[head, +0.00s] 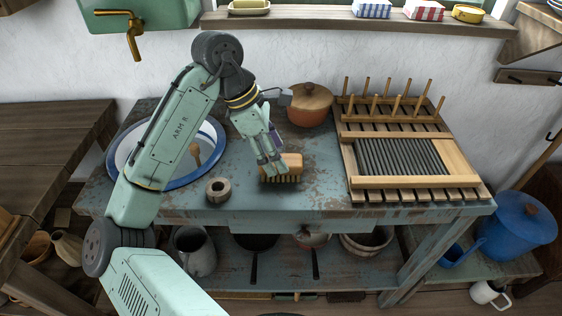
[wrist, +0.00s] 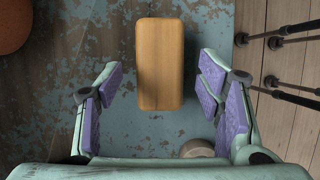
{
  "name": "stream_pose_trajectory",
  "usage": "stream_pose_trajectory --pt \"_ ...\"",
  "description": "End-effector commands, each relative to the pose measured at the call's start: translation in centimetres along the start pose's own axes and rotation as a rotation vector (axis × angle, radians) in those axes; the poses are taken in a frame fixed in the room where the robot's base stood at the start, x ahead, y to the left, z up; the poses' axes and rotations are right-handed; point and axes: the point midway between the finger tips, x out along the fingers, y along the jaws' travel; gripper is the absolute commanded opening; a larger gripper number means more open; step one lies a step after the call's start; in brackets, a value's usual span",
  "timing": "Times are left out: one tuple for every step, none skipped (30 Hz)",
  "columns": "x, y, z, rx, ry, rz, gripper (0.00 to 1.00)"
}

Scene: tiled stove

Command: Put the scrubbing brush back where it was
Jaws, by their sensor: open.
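The scrubbing brush (head: 287,168) has a pale wooden back and bristles facing down. It rests on the worn blue-green table near its front edge. In the wrist view the brush (wrist: 160,64) lies lengthwise, ahead of and between my open fingers. My gripper (head: 270,168) is just above and at the left end of the brush in the head view. In the wrist view my gripper (wrist: 160,100) has its purple pads spread apart, with clear gaps on both sides of the brush. Whether the fingertips reach down to the brush's height I cannot tell.
A small round wooden or stone ring (head: 218,189) stands left of the brush. A white basin with a blue rim (head: 121,150) lies further left. A lidded brown pot (head: 309,104) stands behind, and a wooden drying rack with a washboard (head: 361,182) fills the right.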

Motion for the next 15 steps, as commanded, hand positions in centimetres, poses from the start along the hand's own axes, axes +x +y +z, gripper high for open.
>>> stream_pose_trajectory --pt "-1.2 0.1 0.0 0.001 0.001 0.002 0.61" --pt "-1.9 0.1 0.0 0.0 0.002 0.003 0.61" --pt "-2.8 0.1 0.0 0.0 0.003 0.003 0.61" --pt "-3.4 0.1 0.0 0.0 0.003 0.003 0.61" --pt "-4.1 0.1 -0.1 -0.001 0.005 0.003 0.61" --pt "-4.8 0.0 -0.1 -0.001 0.004 0.002 0.61" --pt "-5.4 0.0 -0.1 -0.002 0.005 0.003 0.61" --pt "-5.8 0.0 -0.1 -0.001 0.003 0.002 0.61" --pt "-6.4 0.0 0.0 -0.001 0.004 0.002 0.61" --pt "-6.8 0.0 -0.1 -0.001 0.003 0.001 0.61" --pt "-7.1 0.0 0.0 0.0 0.002 0.001 0.61" --pt "-7.4 0.0 0.0 0.001 0.002 0.001 0.61" --pt "-7.6 0.0 0.0 0.001 0.002 0.001 0.61" --pt "-7.8 0.0 0.0 0.001 0.002 0.0 0.61" --pt "-8.0 0.0 0.0 0.001 0.001 0.0 0.61"
